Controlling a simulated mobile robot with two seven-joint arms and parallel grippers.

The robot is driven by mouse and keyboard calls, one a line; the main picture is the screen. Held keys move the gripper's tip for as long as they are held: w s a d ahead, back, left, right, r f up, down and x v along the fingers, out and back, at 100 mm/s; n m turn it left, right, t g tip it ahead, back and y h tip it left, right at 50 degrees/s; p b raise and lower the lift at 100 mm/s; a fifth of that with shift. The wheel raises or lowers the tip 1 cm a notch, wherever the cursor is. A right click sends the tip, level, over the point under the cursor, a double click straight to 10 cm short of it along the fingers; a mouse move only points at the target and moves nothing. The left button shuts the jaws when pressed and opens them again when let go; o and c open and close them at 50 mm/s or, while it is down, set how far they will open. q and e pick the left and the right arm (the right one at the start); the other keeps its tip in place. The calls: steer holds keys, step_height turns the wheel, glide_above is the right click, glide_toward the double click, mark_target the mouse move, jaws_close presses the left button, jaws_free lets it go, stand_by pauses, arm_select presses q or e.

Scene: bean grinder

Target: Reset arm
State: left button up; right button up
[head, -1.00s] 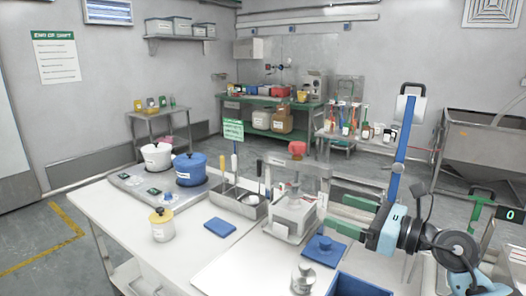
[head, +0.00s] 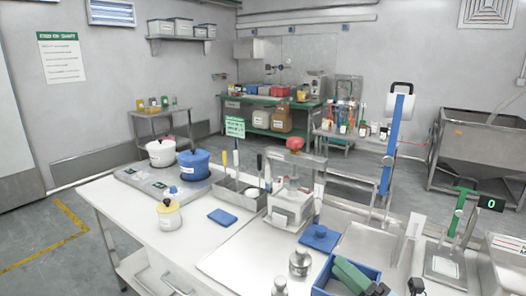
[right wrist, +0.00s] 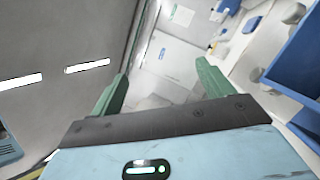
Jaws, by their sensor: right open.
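My right gripper (head: 347,272) shows at the bottom of the head view, in front of or over a blue bin (head: 322,285). Its green fingers are visible, and most of its arm is outside the picture. In the right wrist view my right gripper (right wrist: 163,78) has its two green fingers spread well apart with nothing between them. My left gripper is not in view.
A machine with a red top (head: 294,145) stands mid-table. A blue lid (head: 319,236) and a metal weight (head: 300,263) lie near the bin. A tall blue-and-white post (head: 393,145) rises behind. A blue pot (head: 194,166) and white pot (head: 160,153) stand left.

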steer(key=s+d+f+m+h, duration=0.2)
steer(key=s+f+m+h, duration=0.4)
steer(key=f+m, duration=0.45)
steer(key=s+d+f+m+h, duration=0.3)
steer(key=s+f+m+h, duration=0.3)
steer(key=f+m, duration=0.45)
steer(key=s+f+m+g, duration=0.3)
steer(key=s+f+m, duration=0.2)
steer(key=s, duration=0.5)
steer(key=s+a+f+m+g+h, duration=0.1)
steer(key=s+f+m+g, duration=0.2)
steer(key=s+f, duration=0.6)
steer(key=shift+s+a+m+g+p, duration=0.2)
steer(key=shift+s+m+g+p, duration=0.3)
steer(key=shift+m, duration=0.5)
